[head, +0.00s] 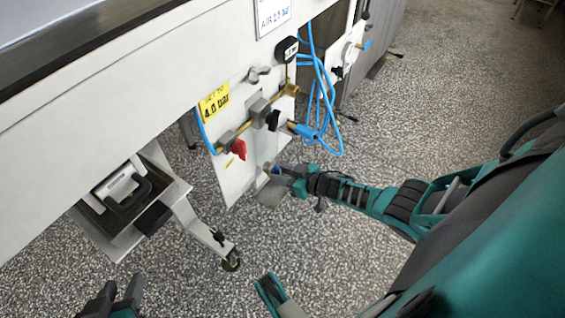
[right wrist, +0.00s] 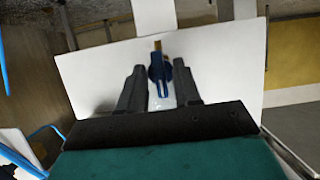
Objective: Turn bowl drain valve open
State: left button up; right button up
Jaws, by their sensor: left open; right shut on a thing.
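A small blue valve handle (right wrist: 157,70) on a short brass stem (right wrist: 157,45) stands out from a white panel (right wrist: 95,75) in the right wrist view. My right gripper (right wrist: 160,88) is shut on this blue handle, with one dark finger on each side of it. In the head view my right gripper (head: 274,173) is at the lower edge of the white machine panel, and only a bit of blue shows at its tips. My left gripper (head: 115,302) is open and empty at the bottom left, low over the floor. No label for the bowl drain valve is readable.
Above my right gripper a brass air line carries a red handle (head: 238,148), a grey regulator (head: 260,108) and a gauge (head: 287,50). Blue hoses (head: 327,105) hang beside it. A yellow pressure label (head: 214,103) is on the panel. The speckled floor is clear.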

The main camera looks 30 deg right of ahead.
pick_arm(q)
jog(key=shift+d+r, duration=0.1)
jog(key=shift+r, duration=0.05)
pick_arm(e)
jog(key=o, duration=0.7)
pick_arm(q)
jog(key=r+p, duration=0.1)
jog(key=p, duration=0.1)
jog(key=a+r+p, duration=0.1)
jog(key=p, duration=0.1)
jog(key=r+p, duration=0.1)
jog(key=p, duration=0.1)
jog(key=shift+s+a+r+p, duration=0.3)
jog(key=shift+s+a+p, duration=0.05)
jog(key=shift+s+p, duration=0.05)
pick_arm(e)
jog(key=v, duration=1.3)
jog(key=shift+d, duration=0.1)
pick_arm(q)
jog(key=shift+d+r, duration=0.1)
